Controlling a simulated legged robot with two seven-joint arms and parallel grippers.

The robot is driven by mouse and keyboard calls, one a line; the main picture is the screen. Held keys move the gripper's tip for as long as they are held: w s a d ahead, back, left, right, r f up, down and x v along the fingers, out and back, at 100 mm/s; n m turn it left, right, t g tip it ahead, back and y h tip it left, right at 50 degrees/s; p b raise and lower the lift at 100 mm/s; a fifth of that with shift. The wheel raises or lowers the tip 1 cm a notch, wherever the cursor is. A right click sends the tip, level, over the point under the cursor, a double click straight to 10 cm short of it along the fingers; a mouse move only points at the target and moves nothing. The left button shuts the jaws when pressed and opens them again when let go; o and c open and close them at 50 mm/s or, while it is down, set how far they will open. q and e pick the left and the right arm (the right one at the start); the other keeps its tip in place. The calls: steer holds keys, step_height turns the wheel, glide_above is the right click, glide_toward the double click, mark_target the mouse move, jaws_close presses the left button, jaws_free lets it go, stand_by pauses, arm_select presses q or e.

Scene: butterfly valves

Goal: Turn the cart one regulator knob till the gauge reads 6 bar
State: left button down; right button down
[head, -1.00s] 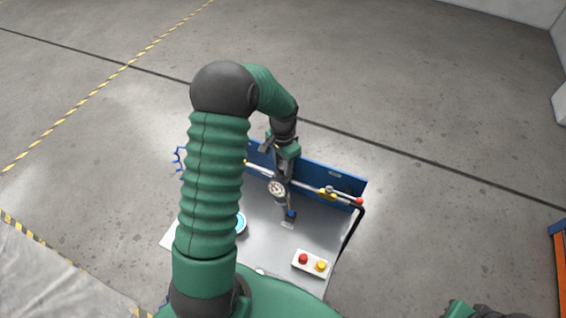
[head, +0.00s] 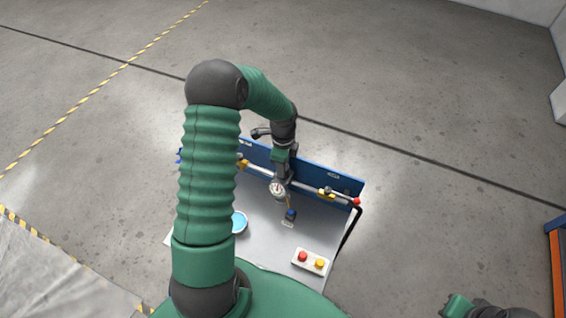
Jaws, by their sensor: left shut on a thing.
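The cart (head: 270,231) has a grey top and a blue back panel. A pipe runs along the panel, with a round white-faced gauge (head: 278,189) near its middle. The gauge is too small to read. My left gripper (head: 281,176) comes down from above, right behind the gauge, and is shut on the regulator knob. The knob itself is hidden by the gripper and gauge. Only a green and dark piece of my right arm shows at the bottom right; its gripper is not seen.
A control box (head: 311,262) with a red and a yellow button sits on the cart's near right. A blue round dish (head: 238,222) is partly behind my left arm. A yellow-handled valve (head: 327,195) is on the pipe's right. An orange-blue rack (head: 556,262) stands far right.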

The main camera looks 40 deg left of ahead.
arm_select(q)
steer(key=m+p, duration=0.2)
steer(key=m, duration=0.3)
steer(key=shift+w+r+m+p, duration=0.1)
steer(key=shift+r+m+p, duration=0.05)
steer(key=shift+m+p, duration=0.85)
steer(key=shift+m, duration=0.9)
steer(key=c, duration=1.2)
jaws_free()
steer(key=shift+o, duration=1.2)
steer(key=shift+f, duration=0.2)
steer(key=shift+o, duration=0.3)
steer(key=shift+a, duration=0.1)
